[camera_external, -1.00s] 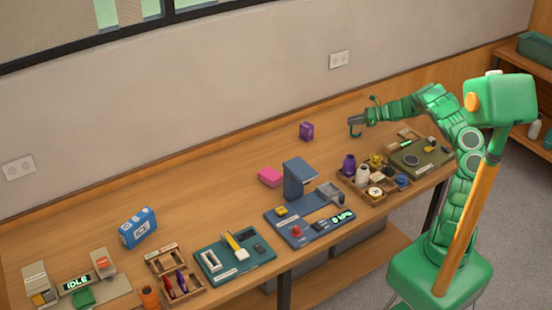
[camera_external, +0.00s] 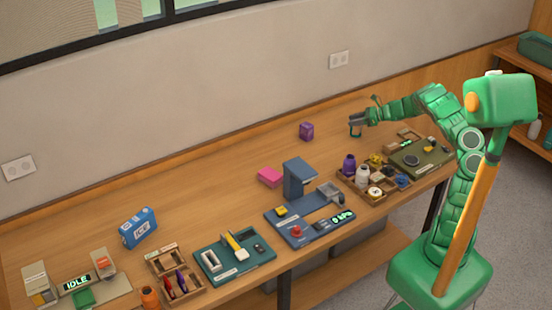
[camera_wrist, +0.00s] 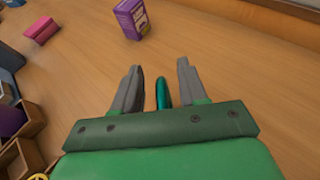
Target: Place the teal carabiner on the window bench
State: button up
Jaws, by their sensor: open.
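The teal carabiner (camera_wrist: 161,92) shows edge-on in the wrist view as a narrow teal strip between my fingers. There are gaps on both sides of it. My gripper (camera_external: 356,130) is open, low over the back right part of the long wooden bench (camera_external: 235,182) by the wall. The fingers (camera_wrist: 160,68) straddle the carabiner in the wrist view. The carabiner's lower end is hidden, and I cannot tell whether it touches the bench. It is too small to make out in the external view.
A purple box (camera_external: 306,131) stands left of my gripper, and a pink block (camera_external: 270,177) lies farther left. A compartment tray (camera_external: 347,181) with several small items is in front. The bench between the purple box and the blue ice box (camera_external: 138,228) is mostly clear.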

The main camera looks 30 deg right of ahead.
jog(key=v, duration=1.1)
jog(key=shift+s+d, duration=0.2)
jog(key=shift+d, duration=0.05)
